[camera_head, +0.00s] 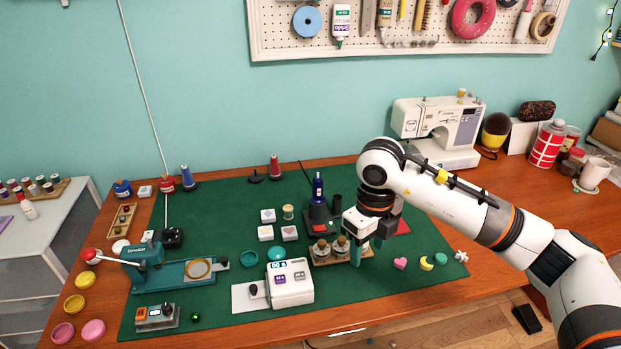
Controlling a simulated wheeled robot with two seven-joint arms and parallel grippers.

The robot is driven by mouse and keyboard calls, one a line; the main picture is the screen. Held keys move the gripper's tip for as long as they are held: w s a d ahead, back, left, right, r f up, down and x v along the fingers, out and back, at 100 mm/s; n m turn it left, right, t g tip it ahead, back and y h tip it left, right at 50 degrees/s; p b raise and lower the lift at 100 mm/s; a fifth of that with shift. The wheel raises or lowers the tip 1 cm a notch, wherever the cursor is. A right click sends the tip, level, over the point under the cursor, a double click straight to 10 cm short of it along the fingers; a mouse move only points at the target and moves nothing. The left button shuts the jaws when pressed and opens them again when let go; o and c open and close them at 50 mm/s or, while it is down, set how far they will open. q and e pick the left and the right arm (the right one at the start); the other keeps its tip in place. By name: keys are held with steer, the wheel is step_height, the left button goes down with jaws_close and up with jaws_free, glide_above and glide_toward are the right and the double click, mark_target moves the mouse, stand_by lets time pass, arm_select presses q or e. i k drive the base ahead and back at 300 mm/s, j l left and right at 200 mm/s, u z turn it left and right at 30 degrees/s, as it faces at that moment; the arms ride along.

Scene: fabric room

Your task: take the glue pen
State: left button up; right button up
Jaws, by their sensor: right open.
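I cannot tell for certain which thing is the glue pen. A dark blue upright pen-like bottle (318,188) stands in a black stand (319,215) on the green mat, left of my right gripper. A white and green bottle (340,22) hangs on the pegboard. My right gripper (367,249) is open, with its teal fingers pointing down over the mat. It is beside a small wooden tray (326,261) with jars and does not visibly hold anything. My left gripper is not in view.
The green mat (420,225) lies on a wooden table. A white device (292,284) stands in front, a teal press (150,262) at left. A sewing machine (435,130) stands at the back right. Pink and yellow pieces (400,263) lie right of the gripper.

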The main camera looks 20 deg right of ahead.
mark_target(317, 198)
steer(key=i, duration=1.15)
